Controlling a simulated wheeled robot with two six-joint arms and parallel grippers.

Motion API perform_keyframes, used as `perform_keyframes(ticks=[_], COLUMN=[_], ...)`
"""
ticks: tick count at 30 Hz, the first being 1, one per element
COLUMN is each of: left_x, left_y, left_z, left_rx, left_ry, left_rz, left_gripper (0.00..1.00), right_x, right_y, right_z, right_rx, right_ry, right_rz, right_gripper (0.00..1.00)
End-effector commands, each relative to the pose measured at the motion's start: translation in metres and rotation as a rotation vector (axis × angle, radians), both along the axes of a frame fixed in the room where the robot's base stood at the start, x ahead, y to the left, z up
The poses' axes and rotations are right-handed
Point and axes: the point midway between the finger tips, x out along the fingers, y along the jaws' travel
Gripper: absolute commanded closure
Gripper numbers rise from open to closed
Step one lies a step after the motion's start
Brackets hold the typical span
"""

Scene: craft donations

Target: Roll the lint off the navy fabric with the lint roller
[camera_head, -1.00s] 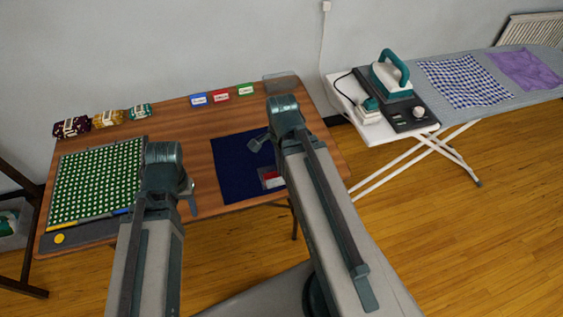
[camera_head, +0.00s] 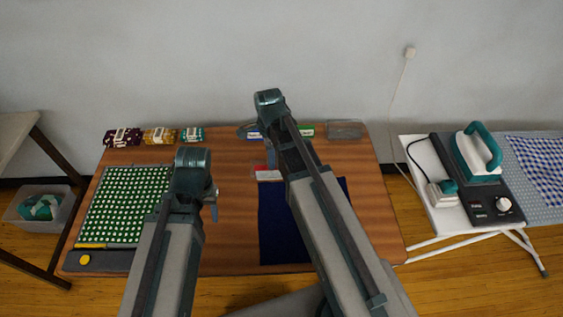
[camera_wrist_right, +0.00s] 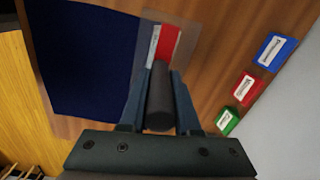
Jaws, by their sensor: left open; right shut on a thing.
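The navy fabric (camera_head: 285,225) lies flat on the wooden table, partly behind my right arm; it also shows in the right wrist view (camera_wrist_right: 85,60). I cannot make out lint on it. My right gripper (camera_wrist_right: 160,95) is shut on a dark cylinder, seemingly the lint roller's handle (camera_wrist_right: 160,100). Beyond the handle's far end is a clear flat piece with red and white (camera_wrist_right: 165,42), at the fabric's far edge in the head view (camera_head: 267,172). I cannot tell whether it joins the handle. My left gripper (camera_head: 213,200) is open and empty, left of the fabric.
A green dotted mat (camera_head: 125,205) lies at the table's left. Bundles (camera_head: 160,137) and labelled blue (camera_wrist_right: 273,51), red (camera_wrist_right: 245,87) and green (camera_wrist_right: 228,122) items line the back, with a clear tray (camera_head: 345,130). An iron (camera_head: 478,150) stands on the ironing board at right.

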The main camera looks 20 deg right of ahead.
Motion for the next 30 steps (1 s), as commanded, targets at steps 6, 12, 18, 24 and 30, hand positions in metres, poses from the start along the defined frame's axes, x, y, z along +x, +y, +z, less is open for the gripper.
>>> perform_keyframes(ticks=[6,12,18,24,30], left_x=[0.000,0.000,0.000,0.000,0.000], left_y=[0.000,0.000,0.000,0.000,0.000], left_z=[0.000,-0.005,-0.023,-0.040,-0.038], left_rx=[0.000,0.000,0.000,0.000,0.000], left_ry=[0.000,0.000,0.000,0.000,0.000], left_rz=[0.000,0.000,0.000,0.000,0.000], left_gripper=[0.50,0.50,0.50,0.50,0.50], right_x=[0.006,0.006,0.006,0.005,0.005], right_y=[0.006,0.006,0.005,0.005,0.005], right_z=[0.000,-0.004,-0.023,-0.039,-0.038], right_rx=[0.000,0.000,0.000,0.000,0.000], right_ry=[0.000,0.000,0.000,0.000,0.000], right_rz=[-0.007,-0.007,-0.006,-0.006,-0.006], right_gripper=[1.00,1.00,1.00,1.00,1.00])
